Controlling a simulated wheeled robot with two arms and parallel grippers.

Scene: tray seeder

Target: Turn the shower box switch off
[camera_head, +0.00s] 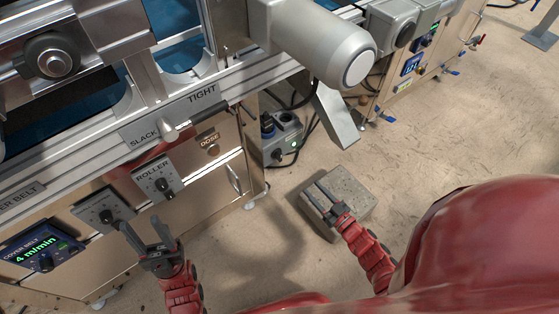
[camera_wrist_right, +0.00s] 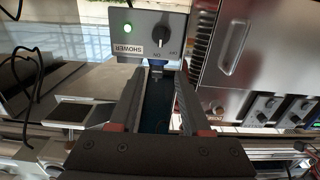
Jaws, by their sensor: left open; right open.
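The shower box (camera_wrist_right: 178,52) is a grey box at the top of the right wrist view, seen upside down with its SHOWER label. I cannot tell exactly which mark the knob points to. In the head view a small grey box with a green spot (camera_head: 284,140) looks like the same box. My right gripper (camera_head: 318,193) is open and empty, pointing toward the box but apart from it. My left gripper (camera_head: 150,233) is open and empty near the machine's front panel.
A concrete block (camera_head: 352,188) lies on the floor under my right gripper. A grey sloping chute (camera_head: 336,115) hangs right of the small box. The ROLLER knob plate (camera_head: 158,179) and cover belt display (camera_head: 42,250) are near my left gripper. The floor at right is open.

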